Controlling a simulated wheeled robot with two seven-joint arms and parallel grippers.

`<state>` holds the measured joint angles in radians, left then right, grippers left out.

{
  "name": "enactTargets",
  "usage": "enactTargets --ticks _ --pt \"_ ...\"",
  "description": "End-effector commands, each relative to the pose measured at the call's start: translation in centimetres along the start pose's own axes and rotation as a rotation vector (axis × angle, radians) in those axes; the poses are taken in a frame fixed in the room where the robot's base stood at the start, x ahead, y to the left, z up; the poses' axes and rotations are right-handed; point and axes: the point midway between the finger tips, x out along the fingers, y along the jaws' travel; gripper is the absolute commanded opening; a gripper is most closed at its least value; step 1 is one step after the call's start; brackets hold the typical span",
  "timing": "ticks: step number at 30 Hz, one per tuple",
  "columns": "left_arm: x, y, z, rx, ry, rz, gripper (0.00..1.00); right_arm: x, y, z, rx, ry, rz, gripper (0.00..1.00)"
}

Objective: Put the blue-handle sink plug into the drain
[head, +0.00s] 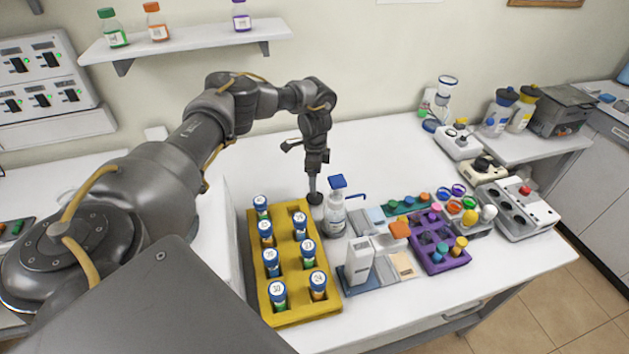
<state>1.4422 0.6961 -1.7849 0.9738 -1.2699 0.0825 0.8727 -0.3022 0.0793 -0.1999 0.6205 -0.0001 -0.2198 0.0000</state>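I cannot make out a blue-handle sink plug or a drain in the head view. My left gripper (315,197) points down over the white table, between the yellow rack (251,262) and a clear bottle with a blue top (336,218). It is seen edge-on and small, with a dark rounded shape at its lower end, so I cannot tell whether it is open or shut or holds anything. My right gripper is not in view.
The yellow rack holds several numbered, blue-capped vials. Right of the bottle are a white box (358,261), a purple rack (464,260) and several small instruments. The table (382,142) is clear behind the gripper. A shelf (190,42) with bottles hangs above.

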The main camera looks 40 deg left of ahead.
Motion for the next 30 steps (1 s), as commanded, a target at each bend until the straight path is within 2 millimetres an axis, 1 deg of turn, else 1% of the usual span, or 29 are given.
enactTargets --ticks 6,7,21,22,27,30 --pt "0.14 0.00 -0.04 0.000 0.001 0.000 0.76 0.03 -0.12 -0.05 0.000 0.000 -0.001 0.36" --pt "0.14 0.00 -0.04 0.001 0.001 0.000 0.74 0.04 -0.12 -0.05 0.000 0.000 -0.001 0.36" --pt "0.08 -0.02 -0.04 0.000 0.001 -0.001 0.12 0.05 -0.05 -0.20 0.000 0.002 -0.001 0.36" --pt "0.08 -0.01 -0.04 0.000 0.001 0.000 0.09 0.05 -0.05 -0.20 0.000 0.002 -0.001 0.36" --pt "0.02 -0.03 -0.04 0.000 0.001 -0.001 0.09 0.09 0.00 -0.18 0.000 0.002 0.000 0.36" --pt "-0.56 -0.08 -0.07 -0.001 0.002 -0.001 0.09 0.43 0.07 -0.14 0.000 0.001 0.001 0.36"
